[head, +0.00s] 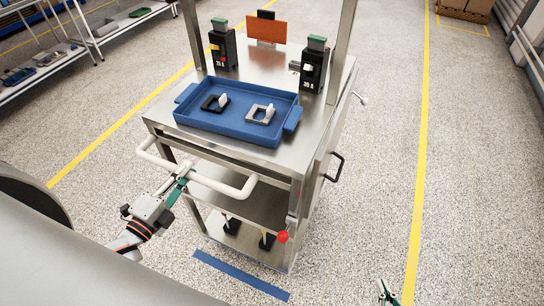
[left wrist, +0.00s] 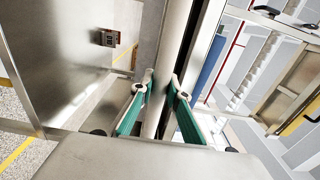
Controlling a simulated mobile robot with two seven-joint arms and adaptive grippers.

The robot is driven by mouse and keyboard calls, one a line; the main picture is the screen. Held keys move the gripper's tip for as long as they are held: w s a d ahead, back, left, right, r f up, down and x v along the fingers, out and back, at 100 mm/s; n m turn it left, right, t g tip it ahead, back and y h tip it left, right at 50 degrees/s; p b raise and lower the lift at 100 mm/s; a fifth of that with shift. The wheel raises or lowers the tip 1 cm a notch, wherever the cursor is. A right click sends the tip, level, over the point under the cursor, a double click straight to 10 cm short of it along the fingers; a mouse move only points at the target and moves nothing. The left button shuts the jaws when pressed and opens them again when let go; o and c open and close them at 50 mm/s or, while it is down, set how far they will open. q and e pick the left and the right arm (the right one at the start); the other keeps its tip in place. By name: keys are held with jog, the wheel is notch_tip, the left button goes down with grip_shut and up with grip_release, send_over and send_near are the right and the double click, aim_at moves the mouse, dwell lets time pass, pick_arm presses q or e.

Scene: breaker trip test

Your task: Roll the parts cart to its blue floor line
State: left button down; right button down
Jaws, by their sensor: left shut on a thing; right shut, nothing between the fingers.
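The parts cart (head: 295,158) is a steel cart standing in the middle of the head view. Its white push handle (head: 222,186) runs along the near side. My left gripper (head: 183,172) is shut on the handle, left of its middle; the left wrist view shows the two green fingers (left wrist: 158,100) on either side of the pale bar (left wrist: 172,50). The blue floor line (head: 240,276) lies on the floor at the cart's near lower edge, in front of its base. My right gripper (head: 384,290) is only partly in view at the bottom edge, away from the cart, and shut and empty.
On the cart top are a blue tray (head: 230,130) with two small brackets, two black breakers (head: 314,66) and an orange panel (head: 266,30). Yellow lines (head: 421,150) flank the cart; shelving (head: 85,40) stands left.

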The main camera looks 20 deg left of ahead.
pick_arm(q)
jog(key=s, duration=1.1)
jog(key=shift+s+a, duration=0.4)
jog(key=shift+a, duration=0.05)
dwell(1.2)
jog(key=shift+f, duration=0.1)
jog(key=c, duration=1.9)
grip_release()
jog(key=shift+w, duration=0.15)
jog(key=s, duration=0.7)
jog(key=shift+s+a, duration=0.3)
jog(key=shift+s, duration=0.1)
